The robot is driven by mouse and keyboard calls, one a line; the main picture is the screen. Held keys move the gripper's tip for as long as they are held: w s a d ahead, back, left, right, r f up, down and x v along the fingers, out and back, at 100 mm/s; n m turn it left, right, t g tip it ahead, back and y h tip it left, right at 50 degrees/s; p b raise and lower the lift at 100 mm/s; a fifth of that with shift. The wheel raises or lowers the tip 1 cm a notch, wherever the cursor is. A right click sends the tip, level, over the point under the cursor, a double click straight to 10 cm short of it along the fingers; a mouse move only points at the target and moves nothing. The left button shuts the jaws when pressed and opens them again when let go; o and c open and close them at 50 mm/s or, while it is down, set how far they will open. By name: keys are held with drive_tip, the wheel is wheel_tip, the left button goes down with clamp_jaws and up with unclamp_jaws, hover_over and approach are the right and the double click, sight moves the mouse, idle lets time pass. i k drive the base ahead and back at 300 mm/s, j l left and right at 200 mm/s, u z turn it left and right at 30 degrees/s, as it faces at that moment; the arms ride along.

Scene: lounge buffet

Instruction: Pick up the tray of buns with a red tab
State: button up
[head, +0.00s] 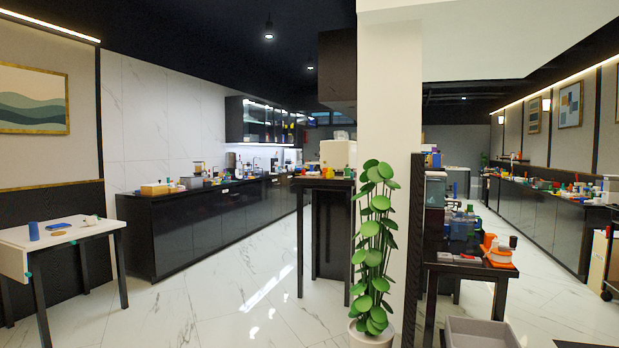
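I cannot make out a tray of buns with a red tab in the head view. Several small items stand on the long dark counter (205,235), too small to tell apart. Among them is a tan box-like thing (155,189) at its near end; no red tab can be made out on it. An orange tray (500,262) lies on the dark table at the right; its contents are not clear as buns. My gripper is not in view.
A white table (90,236) with a blue cylinder (33,231) stands at the left. A potted plant (377,250) and a pale pillar (388,90) stand in the middle. A grey bin (480,332) is at the lower right. The marble floor (230,305) is clear at centre left.

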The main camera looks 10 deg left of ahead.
sight(313, 175)
drive_tip(key=i+j+u, duration=0.35)
drive_tip(key=j, duration=0.3)
drive_tip(key=i+j+u, duration=0.3)
drive_tip(key=j, duration=0.3)
drive_tip(key=i+j+u, duration=0.5)
drive_tip(key=i, duration=0.45)
drive_tip(key=i+j+u, duration=0.2)
drive_tip(key=i, duration=0.4)
drive_tip(key=i+l+z, duration=0.1)
drive_tip(key=i+z, duration=0.65)
drive_tip(key=i+j+z, duration=0.2)
drive_tip(key=i+z, duration=0.15)
drive_tip(key=i, duration=0.2)
drive_tip(key=i+z, duration=0.3)
drive_tip(key=i, duration=0.55)
drive_tip(key=i+j+z, duration=0.15)
drive_tip(key=i+z, duration=0.2)
drive_tip(key=i, duration=0.55)
drive_tip(key=i+l, duration=0.15)
drive_tip(key=i, duration=0.35)
drive_tip(key=i+l, duration=0.1)
drive_tip(key=i, duration=0.4)
drive_tip(key=k, duration=0.3)
drive_tip(key=u, duration=0.05)
